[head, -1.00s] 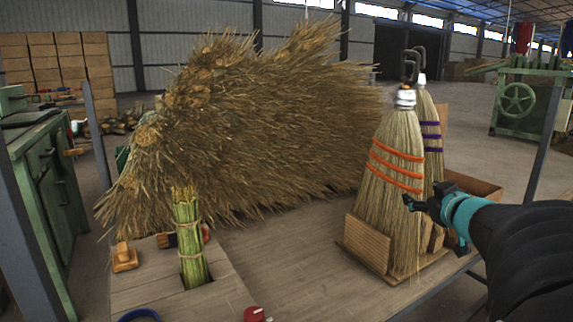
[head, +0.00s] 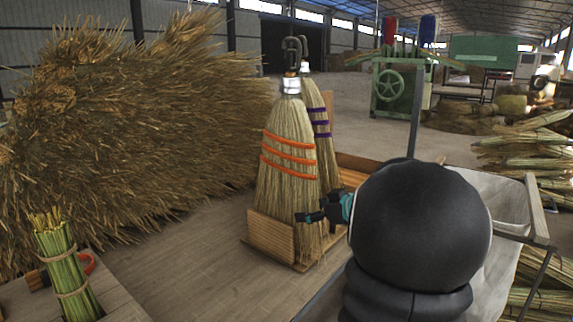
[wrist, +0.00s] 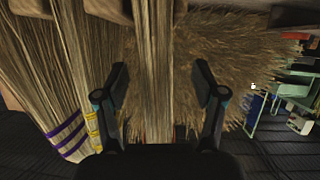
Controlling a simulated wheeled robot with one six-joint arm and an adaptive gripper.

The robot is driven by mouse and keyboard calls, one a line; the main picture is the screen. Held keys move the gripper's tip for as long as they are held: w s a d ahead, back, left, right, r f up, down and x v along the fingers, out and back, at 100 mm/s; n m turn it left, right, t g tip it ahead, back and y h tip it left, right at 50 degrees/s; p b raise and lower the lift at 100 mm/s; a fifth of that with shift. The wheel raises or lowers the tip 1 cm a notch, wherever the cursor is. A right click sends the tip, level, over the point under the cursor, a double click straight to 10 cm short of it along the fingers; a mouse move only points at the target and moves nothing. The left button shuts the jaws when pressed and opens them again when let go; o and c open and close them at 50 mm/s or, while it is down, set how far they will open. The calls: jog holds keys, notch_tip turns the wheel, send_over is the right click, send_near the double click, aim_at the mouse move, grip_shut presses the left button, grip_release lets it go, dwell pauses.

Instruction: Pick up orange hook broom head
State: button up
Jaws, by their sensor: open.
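The orange hook broom head (head: 288,155) stands upright in a wooden holder, with straw bristles, orange bands and a metal hook on top. My gripper (head: 312,216) is at the lower right of its bristles, below the bands. In the wrist view my gripper (wrist: 160,78) is open, and a straw bundle (wrist: 153,50) shows between the fingers, seemingly upside down, with a bit of orange low behind my gripper. I cannot tell whether the fingers touch it. My arm hides part of the holder's right side.
A purple-banded broom head (head: 320,130) stands close behind; a yellow-banded one (wrist: 91,125) shows in the wrist view. A big straw pile (head: 130,140) fills the left. A tied green bundle (head: 66,270) stands front left. The wooden table (head: 190,260) is clear before the holder (head: 270,238).

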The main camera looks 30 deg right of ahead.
jog(key=w+f, duration=0.2)
jog(key=w, duration=0.3)
jog(key=shift+w+a+f+b, duration=0.2)
jog(key=shift+a+f+b, duration=0.1)
jog(key=shift+a+b, duration=0.1)
grip_shut()
